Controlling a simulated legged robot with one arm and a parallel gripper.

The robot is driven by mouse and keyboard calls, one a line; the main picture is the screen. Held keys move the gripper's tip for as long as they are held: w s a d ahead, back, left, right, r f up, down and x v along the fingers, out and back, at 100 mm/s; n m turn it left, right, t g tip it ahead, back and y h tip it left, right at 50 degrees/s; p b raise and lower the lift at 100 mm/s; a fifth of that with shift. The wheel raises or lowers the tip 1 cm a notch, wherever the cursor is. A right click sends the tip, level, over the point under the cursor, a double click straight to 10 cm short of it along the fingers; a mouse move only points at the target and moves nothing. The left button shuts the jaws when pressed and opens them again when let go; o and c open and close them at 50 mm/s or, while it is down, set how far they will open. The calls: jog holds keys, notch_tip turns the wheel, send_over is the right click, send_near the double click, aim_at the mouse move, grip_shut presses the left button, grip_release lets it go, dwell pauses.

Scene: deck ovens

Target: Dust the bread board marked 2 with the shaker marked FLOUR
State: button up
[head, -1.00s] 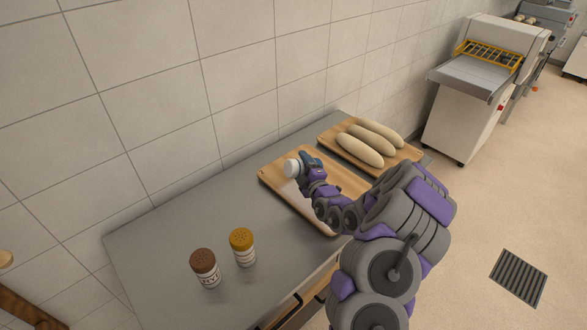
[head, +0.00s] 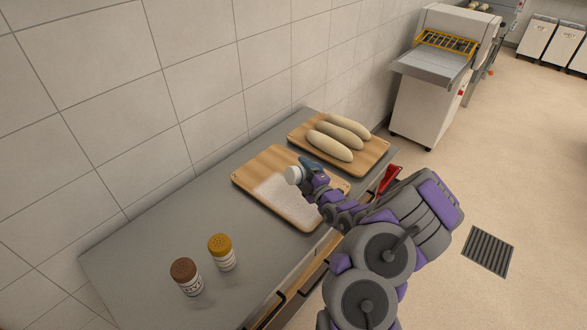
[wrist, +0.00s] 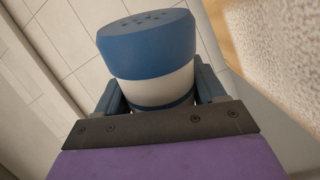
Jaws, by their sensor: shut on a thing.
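My gripper (head: 306,174) is shut on a shaker (head: 293,175) with a white body, held above the near wooden board (head: 270,160). In the wrist view the shaker (wrist: 148,45) shows a blue cap with holes, and the jaws clasp its white body. Its marking is not readable. A white powdery patch (head: 275,194) covers much of the near board, which carries no loaves. The white patch also fills the right of the wrist view (wrist: 285,65). The far board (head: 372,157) holds several pale loaves (head: 330,146). No number is readable on either board.
A brown-capped shaker (head: 186,277) and a yellow-capped shaker (head: 222,252) stand on the grey counter (head: 150,240) at the near end. A tiled wall runs behind. A white machine (head: 435,85) stands beyond the counter, and the floor to the right has a drain grate (head: 488,250).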

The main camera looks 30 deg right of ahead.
aim_at(318, 165)
jog(key=d, duration=0.6)
jog(key=shift+w+d, duration=0.1)
jog(key=shift+d, duration=0.15)
jog(key=d+r+n+b, duration=0.3)
jog(key=n, duration=0.8)
jog(key=d+r+n+b, duration=0.2)
jog(key=d+n+b, duration=0.2)
jog(key=n, duration=0.6)
jog(key=shift+w+d+r+n, duration=0.15)
jog(key=shift+d+r+n, duration=0.1)
jog(key=shift+r+n, duration=0.15)
